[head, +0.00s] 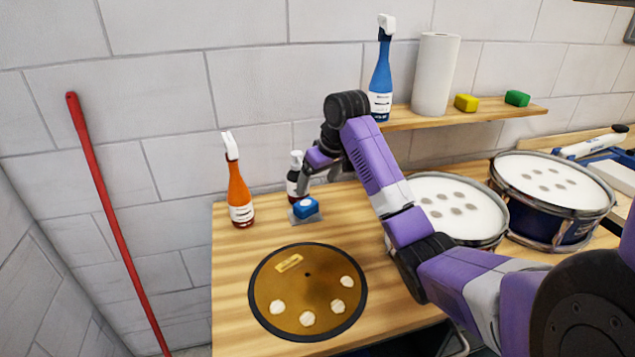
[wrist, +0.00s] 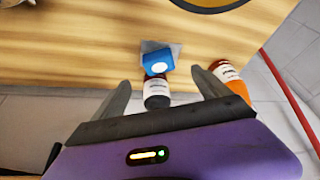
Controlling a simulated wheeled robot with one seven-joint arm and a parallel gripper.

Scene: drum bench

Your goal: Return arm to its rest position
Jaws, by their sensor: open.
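My purple arm reaches over the wooden bench (head: 240,320) from the right in the head view. My gripper (wrist: 160,82) is open, with its two grey fingers spread in the wrist view. It hangs above the back of the bench, near a small dark bottle with a white label (wrist: 157,95) and a blue block (wrist: 158,62) on a grey pad. The bottle also shows in the head view (head: 294,180), partly behind my gripper. Nothing shows between the fingers as held. I cannot tell the exact gap between fingers and bottle.
An orange spray bottle (head: 239,195) stands left of the gripper. A blue spray bottle (head: 381,80) and paper roll (head: 435,75) stand on the shelf (head: 480,116). A round brown disc (head: 300,270) lies in front. Drums (head: 550,185) stand right. A red pole (head: 112,215) leans left.

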